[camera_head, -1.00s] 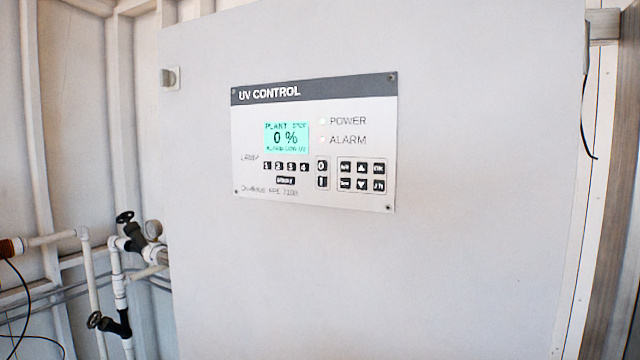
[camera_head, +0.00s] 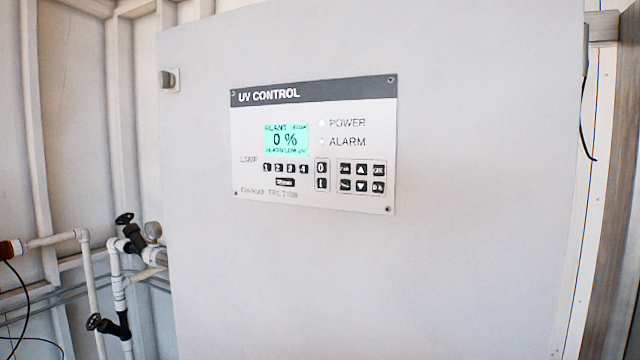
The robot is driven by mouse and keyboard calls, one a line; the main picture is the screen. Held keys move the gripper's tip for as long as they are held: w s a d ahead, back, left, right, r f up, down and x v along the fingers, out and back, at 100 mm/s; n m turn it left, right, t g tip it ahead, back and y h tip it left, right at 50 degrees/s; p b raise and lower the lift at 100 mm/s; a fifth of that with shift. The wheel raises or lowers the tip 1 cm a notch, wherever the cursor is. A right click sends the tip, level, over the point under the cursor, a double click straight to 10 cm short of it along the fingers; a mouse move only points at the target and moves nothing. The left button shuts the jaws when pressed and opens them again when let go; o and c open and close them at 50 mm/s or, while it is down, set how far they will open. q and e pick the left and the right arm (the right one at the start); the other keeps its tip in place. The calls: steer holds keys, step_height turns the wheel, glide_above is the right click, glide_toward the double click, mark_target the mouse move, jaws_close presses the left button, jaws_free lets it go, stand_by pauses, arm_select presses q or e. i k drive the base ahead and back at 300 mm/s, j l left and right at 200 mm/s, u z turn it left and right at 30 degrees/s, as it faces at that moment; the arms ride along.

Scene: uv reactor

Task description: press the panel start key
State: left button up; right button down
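The UV CONTROL panel (camera_head: 340,204) is on the front of a large white cabinet, left of the picture's middle. Its green display (camera_head: 287,139) reads 0 %, with small text above and below that is hard to read. Right of the lamp keys is a framed pair of black keys: the upper one marked 0 (camera_head: 321,168) and the lower one marked I (camera_head: 321,184), which looks like the start key. Lights labelled POWER (camera_head: 321,124) and ALARM (camera_head: 321,141) sit above them. Neither gripper is in view, and nothing covers the panel.
The white cabinet face (camera_head: 420,280) is broad and bare around the panel. A dark cable (camera_head: 586,130) hangs at the cabinet's right edge.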

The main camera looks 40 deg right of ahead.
mark_target(321, 181)
steer(key=i+j, duration=0.1)
steer(key=j, duration=0.25)
steer(key=i+j, duration=0.1)
steer(key=j, duration=0.3)
steer(key=i+j, duration=0.1)
steer(key=j, duration=0.25)
steer(key=i+j, duration=0.1)
steer(key=j, duration=0.25)
steer(key=j+z, duration=0.25)
steer(key=z, duration=1.3)
